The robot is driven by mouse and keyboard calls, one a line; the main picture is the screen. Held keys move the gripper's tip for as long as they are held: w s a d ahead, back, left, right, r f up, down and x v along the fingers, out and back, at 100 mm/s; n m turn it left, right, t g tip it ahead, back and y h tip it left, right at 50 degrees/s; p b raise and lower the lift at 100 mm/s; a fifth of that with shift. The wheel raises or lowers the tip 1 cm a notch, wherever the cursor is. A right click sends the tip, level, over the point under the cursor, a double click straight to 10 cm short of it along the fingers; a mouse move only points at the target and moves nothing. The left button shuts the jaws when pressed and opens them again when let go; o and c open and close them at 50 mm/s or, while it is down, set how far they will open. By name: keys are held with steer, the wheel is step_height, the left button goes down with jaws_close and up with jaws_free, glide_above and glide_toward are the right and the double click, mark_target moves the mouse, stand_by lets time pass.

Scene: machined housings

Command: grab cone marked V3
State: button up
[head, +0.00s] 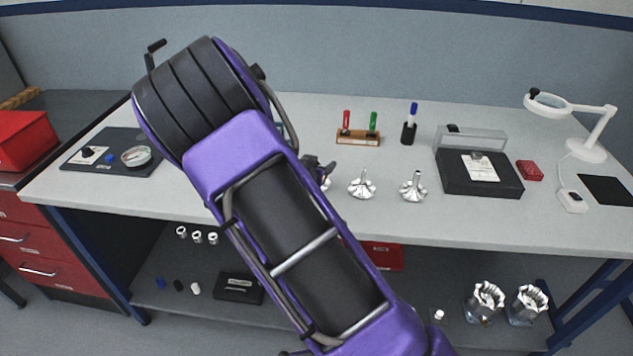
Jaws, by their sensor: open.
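Silver metal cones with fluted bases and upright stems stand in a row on the grey bench in the head view. One cone (362,184) is in the middle and another cone (412,187) is to its right. A third cone (326,183) at the left is mostly hidden by my purple arm. No marking is readable on any of them, so I cannot tell which is V3. My gripper (322,167) shows only as a small dark part past the arm's edge, by the left cone. Its jaws are mostly hidden; whether it touches that cone is unclear.
Behind the cones are a wooden rack (358,138) with red and green pieces and a black pen holder (408,133). A dark case (478,175) and a magnifier lamp (585,150) stand right. A dark gauge board (112,153) lies left. The bench front is clear.

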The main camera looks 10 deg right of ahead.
jaws_close()
stand_by(0.3)
